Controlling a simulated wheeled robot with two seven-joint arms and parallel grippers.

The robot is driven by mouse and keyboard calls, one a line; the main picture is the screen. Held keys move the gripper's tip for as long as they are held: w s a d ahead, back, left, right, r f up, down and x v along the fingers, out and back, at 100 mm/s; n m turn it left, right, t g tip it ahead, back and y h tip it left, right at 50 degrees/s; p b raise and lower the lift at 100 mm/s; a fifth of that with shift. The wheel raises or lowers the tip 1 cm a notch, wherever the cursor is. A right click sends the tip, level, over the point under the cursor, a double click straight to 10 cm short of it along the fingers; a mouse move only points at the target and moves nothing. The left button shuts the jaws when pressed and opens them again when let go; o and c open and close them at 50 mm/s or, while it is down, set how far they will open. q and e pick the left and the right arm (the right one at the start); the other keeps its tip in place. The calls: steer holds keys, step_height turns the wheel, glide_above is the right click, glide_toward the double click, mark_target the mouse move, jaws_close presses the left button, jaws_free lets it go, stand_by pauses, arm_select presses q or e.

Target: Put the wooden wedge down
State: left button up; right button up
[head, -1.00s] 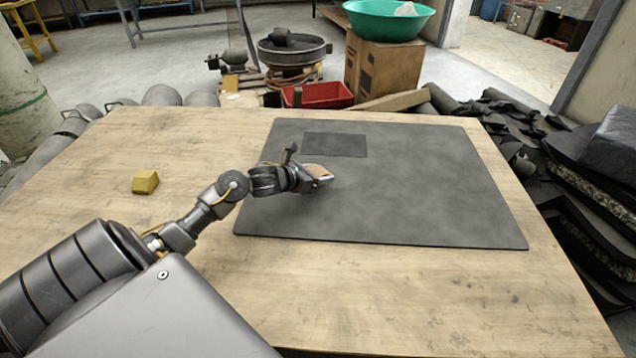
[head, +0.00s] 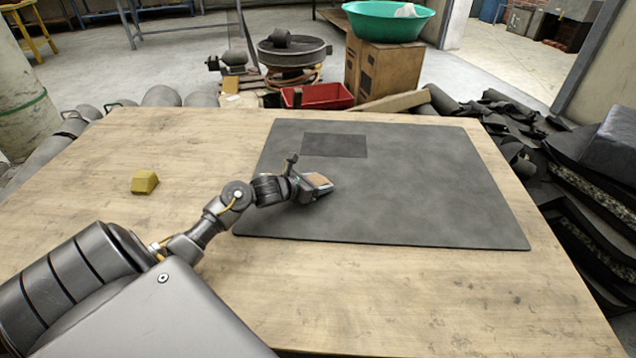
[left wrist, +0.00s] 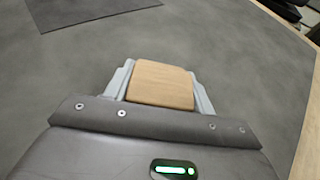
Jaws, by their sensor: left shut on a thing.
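The wooden wedge (left wrist: 160,85) is light brown and sits between the two grey fingers of my left gripper (head: 322,184). In the head view the wedge (head: 317,180) shows as a small tan patch at the gripper's tip. The left gripper is shut on it, over the left part of the dark grey mat (head: 430,195). Whether the wedge touches the mat cannot be told. A second, yellow wedge-shaped block (head: 145,182) lies on the bare wood at the left. My right gripper is not in view.
The mat lies on a wooden table (head: 190,150). A darker rectangular patch (head: 335,145) lies on the mat's far left part. The rest of the mat is clear. Dark rolled sheets (head: 590,165) are piled beyond the right edge. A red tray (head: 318,96) stands behind the table.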

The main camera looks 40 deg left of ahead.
arm_select(q)
steer(key=o, duration=1)
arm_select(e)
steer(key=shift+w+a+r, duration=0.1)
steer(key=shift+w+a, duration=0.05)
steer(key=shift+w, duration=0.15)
arm_select(q)
steer(key=p+v, duration=0.1)
steer(key=v, duration=0.9)
steer(key=shift+s+r, duration=0.2)
steer(key=shift+s, duration=0.15)
steer(key=shift+s+a+r+p, duration=0.1)
steer(key=shift+s+r+p, duration=0.2)
steer(key=shift+s, duration=0.25)
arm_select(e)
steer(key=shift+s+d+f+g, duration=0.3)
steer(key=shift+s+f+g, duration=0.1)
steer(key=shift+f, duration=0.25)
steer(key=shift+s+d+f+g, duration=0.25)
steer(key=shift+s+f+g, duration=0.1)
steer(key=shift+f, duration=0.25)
